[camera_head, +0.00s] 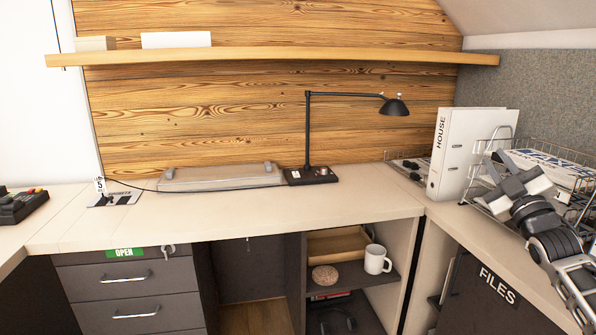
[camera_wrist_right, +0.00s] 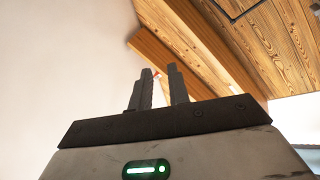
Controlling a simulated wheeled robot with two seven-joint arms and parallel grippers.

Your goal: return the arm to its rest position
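My right arm (camera_head: 556,240) comes in from the right edge of the head view. It is raised over the right-hand counter. My right gripper (camera_head: 502,172) is in front of the wire basket and the white binder. In the right wrist view the two dark fingers of the gripper (camera_wrist_right: 160,78) stand apart with a narrow gap and nothing held between them. Behind them are a pale wall and the wood planks. My left arm and left gripper are not in view.
A wire basket (camera_head: 475,190) with papers and a white binder (camera_head: 459,150) stand on the right counter near the gripper. A black desk lamp (camera_head: 308,130) stands at the back. The shelf (camera_head: 270,56) runs along the plank wall. The middle counter (camera_head: 240,215) is clear in front.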

